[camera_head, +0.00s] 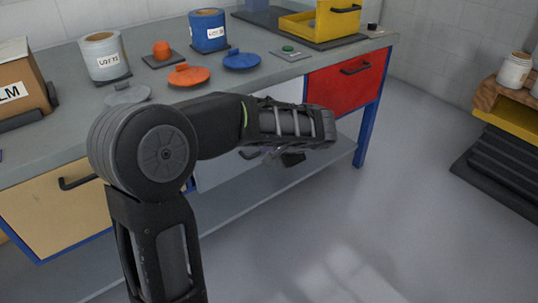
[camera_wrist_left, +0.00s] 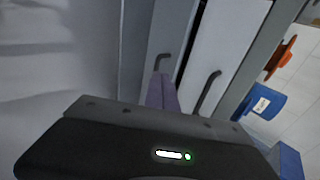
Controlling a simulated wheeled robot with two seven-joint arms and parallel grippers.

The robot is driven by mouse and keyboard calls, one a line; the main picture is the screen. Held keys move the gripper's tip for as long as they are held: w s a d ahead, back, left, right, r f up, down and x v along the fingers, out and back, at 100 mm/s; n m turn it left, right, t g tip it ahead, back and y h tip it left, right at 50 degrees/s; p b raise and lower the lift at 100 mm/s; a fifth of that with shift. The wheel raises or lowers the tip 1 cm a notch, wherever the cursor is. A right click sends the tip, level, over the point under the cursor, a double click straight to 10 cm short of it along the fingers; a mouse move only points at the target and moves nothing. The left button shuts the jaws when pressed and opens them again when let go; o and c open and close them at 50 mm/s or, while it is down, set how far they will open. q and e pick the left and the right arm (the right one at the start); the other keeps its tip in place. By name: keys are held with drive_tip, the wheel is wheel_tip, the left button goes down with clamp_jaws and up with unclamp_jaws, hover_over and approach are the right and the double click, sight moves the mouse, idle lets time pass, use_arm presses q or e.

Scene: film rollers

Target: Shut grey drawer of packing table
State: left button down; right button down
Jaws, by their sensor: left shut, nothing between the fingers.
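The packing table (camera_head: 60,121) carries a tan drawer at left and a red drawer at right. The grey drawer (camera_head: 213,172) lies between them, low down and mostly hidden by my left arm. In the left wrist view the grey front (camera_wrist_left: 140,40) with its dark handle shows beside a white drawer front (camera_wrist_left: 220,45), with a dark gap between them. My left gripper (camera_wrist_left: 160,80) is shut and empty, its fingers at the grey front close to the handle; I cannot tell whether they touch. In the head view it is largely hidden behind my wrist. My right gripper is out of view.
Cans, orange and blue lids (camera_head: 241,60) and a yellow bin (camera_head: 335,22) stand on the tabletop. The red drawer (camera_head: 345,85) is right of my arm. A stand with jars (camera_head: 515,70) is at far right. The floor between is clear.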

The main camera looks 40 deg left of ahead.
sight(234, 153)
use_arm(q)
drive_tip(key=shift+s+a+r, duration=0.15)
drive_tip(key=shift+s+a, duration=0.45)
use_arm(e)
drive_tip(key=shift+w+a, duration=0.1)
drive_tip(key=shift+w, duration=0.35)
